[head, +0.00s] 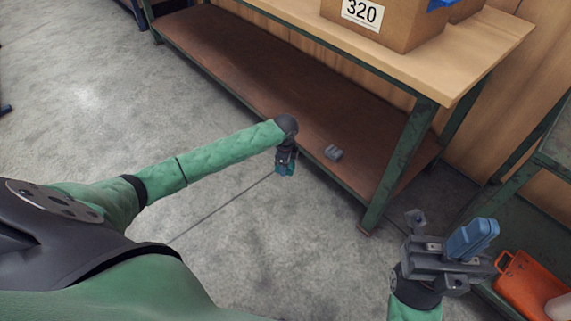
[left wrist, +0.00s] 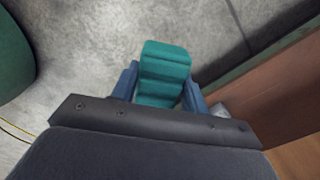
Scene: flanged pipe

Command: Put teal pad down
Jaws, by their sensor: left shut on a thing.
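The teal pad (left wrist: 165,72) is a small ribbed block between the blue fingers of my left gripper (left wrist: 165,88) in the left wrist view. My left gripper (head: 285,166) is shut on it. In the head view the pad (head: 284,169) shows small at the end of my left arm, in front of the bench's lower shelf. What lies directly under the pad cannot be told. My right gripper (head: 472,238) is at the lower right with blue fingers close together. Any gap between them is hidden.
A small grey block (head: 333,152) sits on the brown lower shelf (head: 290,95) of the green-framed bench. A cardboard box (head: 385,25) marked 320 stands on the top. A bench leg (head: 400,165) stands between my grippers. An orange bin (head: 530,285) is far right. Open floor (head: 90,90) is at left.

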